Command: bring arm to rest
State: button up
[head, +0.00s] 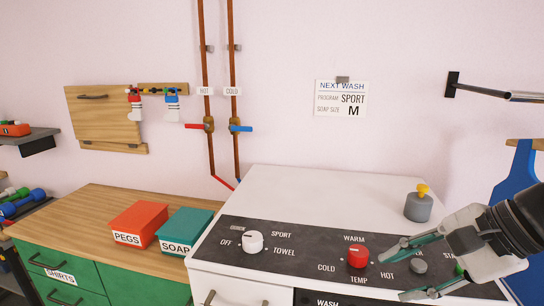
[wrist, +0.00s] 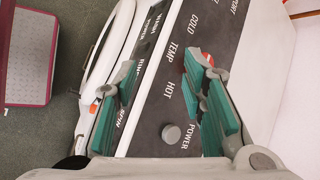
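My gripper (head: 396,274) reaches in from the right in the head view, over the front right of the washer's control panel (head: 310,262). Its two teal-padded fingers are spread apart with nothing between them. In the wrist view my gripper (wrist: 160,78) is also open, with the dark panel (wrist: 205,30) showing between and beyond the fingers. A small grey knob (wrist: 171,134) shows between the fingers, by the word POWER. The red temperature knob (head: 358,257) is left of my gripper. I cannot tell the exact gap to the panel.
The white washer top (head: 320,195) holds a grey weight-like object with a yellow knob (head: 418,205). Red pegs box (head: 140,224) and teal soap box (head: 185,231) stand on the wooden counter (head: 95,205). A wall rod (head: 490,90) and blue board (head: 518,180) are at right.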

jog(key=s+a+r+n+h+p, duration=0.1)
jog(key=s+r+n+h, duration=0.1)
jog(key=s+n+h, duration=0.4)
jog(key=s+n, duration=0.4)
jog(key=n, duration=0.4)
jog(key=shift+s+a+r+n+g+p, duration=0.2)
jog(key=shift+a+r+n+g+p, duration=0.1)
jog(key=shift+a+p, duration=0.1)
